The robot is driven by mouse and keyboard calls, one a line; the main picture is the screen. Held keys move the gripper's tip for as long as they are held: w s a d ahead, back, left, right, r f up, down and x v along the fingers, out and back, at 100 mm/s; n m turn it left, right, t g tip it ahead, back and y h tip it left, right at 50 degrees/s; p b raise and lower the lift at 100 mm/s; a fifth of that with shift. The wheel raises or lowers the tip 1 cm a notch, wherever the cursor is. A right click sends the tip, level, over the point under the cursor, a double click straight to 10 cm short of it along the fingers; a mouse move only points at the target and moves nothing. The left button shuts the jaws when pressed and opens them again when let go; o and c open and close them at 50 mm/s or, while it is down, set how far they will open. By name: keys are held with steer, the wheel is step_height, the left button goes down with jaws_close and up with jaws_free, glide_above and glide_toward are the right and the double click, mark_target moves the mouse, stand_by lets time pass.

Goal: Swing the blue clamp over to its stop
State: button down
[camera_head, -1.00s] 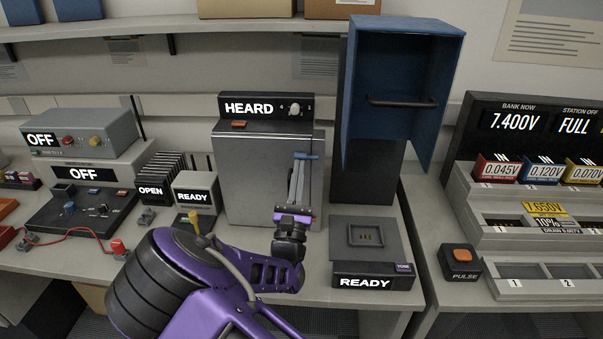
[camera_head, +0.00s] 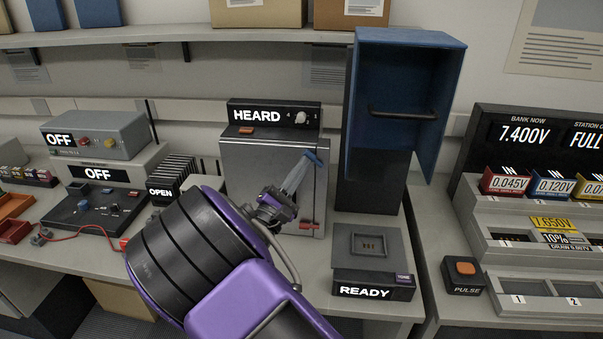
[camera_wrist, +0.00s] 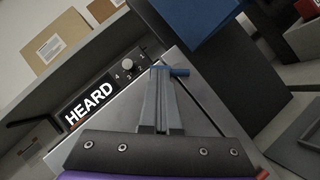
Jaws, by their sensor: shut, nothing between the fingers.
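The blue clamp (camera_head: 313,158) is a short blue bar at the upper right of the front of the grey box marked HEARD (camera_head: 262,170). It slopes down to the right in the head view. It also shows in the wrist view (camera_wrist: 178,71), just past my fingertips. My gripper (camera_head: 302,166) is shut with nothing between its fingers. Its tips are at the clamp, overlapping its left part in the wrist view; I cannot tell if they touch. The fingers hide part of the box front.
A red piece (camera_head: 309,225) sits low on the box's right edge. A tall blue hood (camera_head: 408,70) with a dark handle stands to the right, behind a READY unit (camera_head: 372,292). A white-marked knob (camera_head: 300,117) is above the clamp. The shelf above holds cartons.

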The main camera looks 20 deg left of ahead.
steer(key=m, duration=0.1)
steer(key=r+m+g+h+b, duration=0.1)
steer(key=m, duration=0.1)
steer(key=m+g, duration=0.1)
steer(key=shift+w+d+r+m+h, duration=0.1)
steer(key=shift+d+r+m+h, duration=0.05)
steer(key=shift+d+m+h, duration=0.25)
steer(key=m+g+b, duration=0.1)
steer(key=r+m+g+b, duration=0.1)
steer(key=shift+d+m, duration=0.35)
steer(key=shift+m, duration=0.05)
steer(key=shift+w, duration=0.1)
